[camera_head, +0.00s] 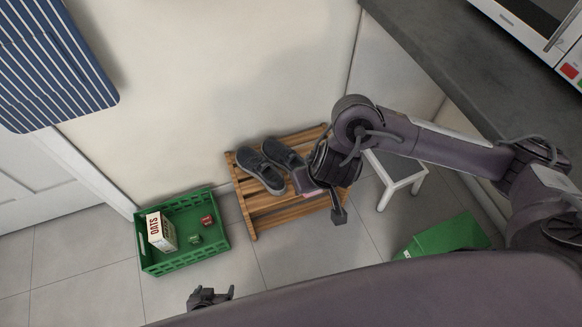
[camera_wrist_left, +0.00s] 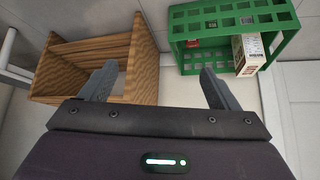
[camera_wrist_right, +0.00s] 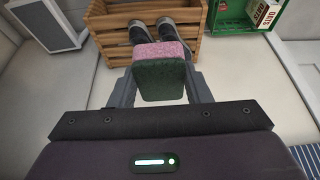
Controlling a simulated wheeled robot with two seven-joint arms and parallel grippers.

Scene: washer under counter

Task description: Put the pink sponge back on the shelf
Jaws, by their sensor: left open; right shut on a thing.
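The pink sponge (camera_wrist_right: 162,52), with a dark green scouring side, is between the fingers of my right gripper (camera_wrist_right: 162,86) in the right wrist view. In the head view only a bit of pink (camera_head: 312,193) shows beside the right gripper, over the right part of the slatted wooden shelf (camera_head: 262,218). I cannot tell whether the sponge touches the shelf. A pair of dark shoes (camera_head: 262,172) stands on the shelf, left of the right gripper. My left gripper (camera_head: 211,295) is open and empty at the bottom of the head view; its spread fingers show in the left wrist view (camera_wrist_left: 158,85).
A green crate (camera_head: 184,266) with an oats box (camera_head: 161,232) and small items stands left of the shelf. A white and grey stool (camera_head: 400,172) and a green object (camera_head: 444,237) are to the right. A dark counter (camera_head: 440,62) carries a microwave (camera_head: 535,25).

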